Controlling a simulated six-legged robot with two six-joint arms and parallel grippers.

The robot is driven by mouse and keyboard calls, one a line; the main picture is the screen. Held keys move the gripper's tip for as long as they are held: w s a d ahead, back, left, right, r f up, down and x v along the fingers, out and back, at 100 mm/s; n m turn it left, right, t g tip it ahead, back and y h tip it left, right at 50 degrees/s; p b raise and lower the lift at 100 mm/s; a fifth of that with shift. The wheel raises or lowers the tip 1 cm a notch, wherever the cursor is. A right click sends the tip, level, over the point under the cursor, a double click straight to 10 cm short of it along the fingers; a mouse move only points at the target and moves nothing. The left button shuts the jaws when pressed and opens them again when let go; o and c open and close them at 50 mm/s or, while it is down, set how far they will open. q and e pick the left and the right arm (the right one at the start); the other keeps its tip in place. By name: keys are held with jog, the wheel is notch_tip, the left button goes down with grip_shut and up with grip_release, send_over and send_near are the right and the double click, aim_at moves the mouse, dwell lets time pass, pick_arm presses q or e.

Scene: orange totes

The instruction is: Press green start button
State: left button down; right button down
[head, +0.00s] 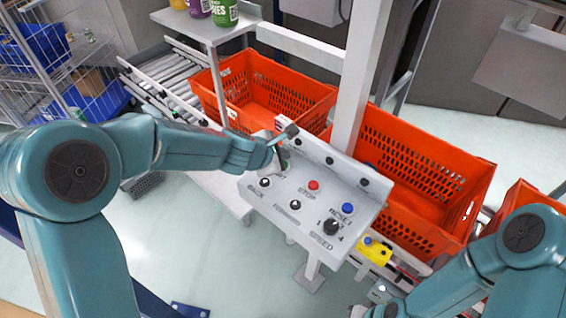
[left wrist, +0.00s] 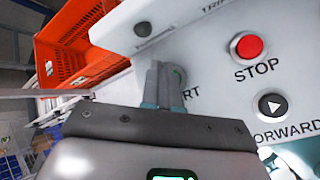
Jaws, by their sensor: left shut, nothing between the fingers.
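The grey control panel (head: 318,200) has a red STOP button (head: 314,185), a blue RESET button (head: 347,208) and black knobs. The green start button (head: 285,164) is mostly hidden behind my left gripper (head: 281,160).
Orange totes (head: 262,85) stand on rollers behind the panel, with another tote (head: 425,160) to the right. A grey post (head: 357,85) rises behind the panel. A yellow box with a blue button (head: 374,251) is below right. Wire shelving (head: 60,60) is at the left.

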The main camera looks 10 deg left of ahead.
pick_arm(q)
jog(key=shift+f, duration=0.1)
dwell(0.3)
jog(key=shift+f+b, duration=0.35)
jog(key=shift+b, duration=0.05)
jog(key=shift+f+b, duration=0.45)
jog(key=shift+b, duration=0.05)
dwell(0.5)
jog(key=shift+r, duration=0.1)
jog(key=shift+r+p, duration=0.8)
jog(key=shift+p, duration=0.1)
notch_tip(320, 180, up, 5)
jog(key=p, duration=0.5)
